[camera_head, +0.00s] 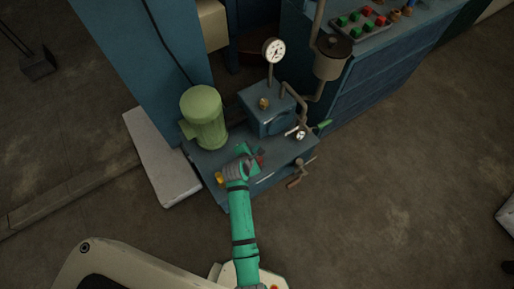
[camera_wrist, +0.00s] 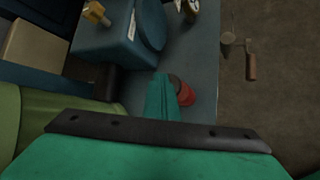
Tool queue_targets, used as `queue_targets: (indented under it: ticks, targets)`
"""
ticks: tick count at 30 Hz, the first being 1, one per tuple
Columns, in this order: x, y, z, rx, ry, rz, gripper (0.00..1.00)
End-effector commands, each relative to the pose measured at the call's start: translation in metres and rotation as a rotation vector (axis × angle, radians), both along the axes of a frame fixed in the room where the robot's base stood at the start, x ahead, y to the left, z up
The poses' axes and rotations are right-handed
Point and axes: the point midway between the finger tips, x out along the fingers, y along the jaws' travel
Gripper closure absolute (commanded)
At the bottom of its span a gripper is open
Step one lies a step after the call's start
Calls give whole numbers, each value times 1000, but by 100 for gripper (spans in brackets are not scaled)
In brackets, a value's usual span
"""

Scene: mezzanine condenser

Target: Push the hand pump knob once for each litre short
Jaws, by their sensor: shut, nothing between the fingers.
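A red knob (camera_head: 261,160) with a dark top sits on the blue pump unit (camera_head: 207,160). It also shows in the wrist view (camera_wrist: 187,97), partly covered by my fingers. My gripper (camera_head: 253,155) is shut and empty, and its green fingertips appear in the wrist view (camera_wrist: 163,95) right beside the knob. I cannot tell whether the fingertips touch the knob. How far the knob is pressed in cannot be seen. A white round gauge (camera_head: 274,50) stands on a pipe behind; its reading is too small to tell.
A green motor (camera_head: 204,118) stands left of my gripper. A blue box (camera_head: 268,112) with a yellow fitting is behind it. A crank handle (camera_head: 299,176) juts out at the right, below a small dial (camera_head: 300,134).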

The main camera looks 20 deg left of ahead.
Motion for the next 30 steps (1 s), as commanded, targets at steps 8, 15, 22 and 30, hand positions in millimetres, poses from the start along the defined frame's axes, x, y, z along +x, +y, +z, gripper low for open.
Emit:
queue_targets:
  ticks: [8, 15, 22, 30]
  targets:
    - [-1, 0, -4, -1, 3, 1, 100]
    - [-1, 0, -7, -1, 3, 1, 100]
    - [-1, 0, -9, -1, 3, 1, 100]
    - [-1, 0, -12, -1, 3, 1, 100]
